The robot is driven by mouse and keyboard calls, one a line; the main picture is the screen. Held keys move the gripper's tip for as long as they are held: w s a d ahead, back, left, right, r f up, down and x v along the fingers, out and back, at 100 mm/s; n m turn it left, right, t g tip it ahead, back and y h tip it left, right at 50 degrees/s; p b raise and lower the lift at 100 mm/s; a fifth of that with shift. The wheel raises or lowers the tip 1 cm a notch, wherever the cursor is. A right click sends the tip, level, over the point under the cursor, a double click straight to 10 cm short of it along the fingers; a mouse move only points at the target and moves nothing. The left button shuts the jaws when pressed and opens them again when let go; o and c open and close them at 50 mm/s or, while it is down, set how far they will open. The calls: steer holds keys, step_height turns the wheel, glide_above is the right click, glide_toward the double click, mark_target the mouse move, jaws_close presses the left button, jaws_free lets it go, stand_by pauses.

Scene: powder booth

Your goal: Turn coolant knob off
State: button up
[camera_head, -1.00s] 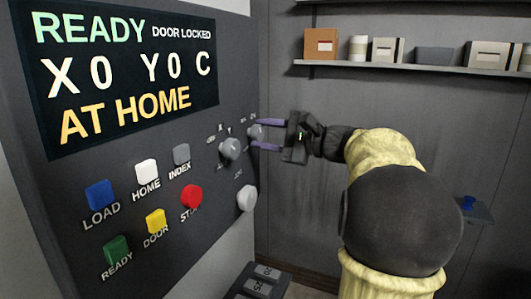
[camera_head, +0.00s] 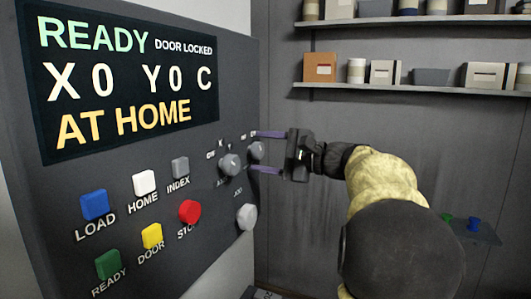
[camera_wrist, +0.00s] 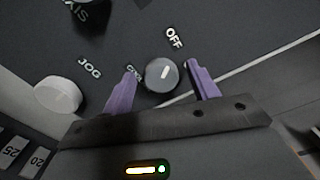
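The coolant knob (camera_head: 256,150) appears to be the small round grey knob at the right edge of the control panel. In the wrist view the knob (camera_wrist: 161,76) shows a short white mark, with an OFF label (camera_wrist: 174,38) above it and a smaller label, hard to read, to its left. My gripper (camera_head: 252,152) is open, with its purple fingers on either side of this knob. In the wrist view a gap shows between the knob and each finger. I cannot tell whether the fingertips reach its depth.
A larger grey knob (camera_head: 230,165) sits just left, and a pale JOG knob (camera_head: 246,217) below. Coloured buttons, including a red one (camera_head: 190,212), lie further left under the display (camera_head: 128,85). Shelves (camera_head: 420,93) with boxes hang on the back wall.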

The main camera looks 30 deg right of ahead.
steer(key=shift+d, duration=0.1)
steer(key=b+v, duration=0.2)
steer(key=v, duration=1.5)
steer(key=shift+s, duration=0.1)
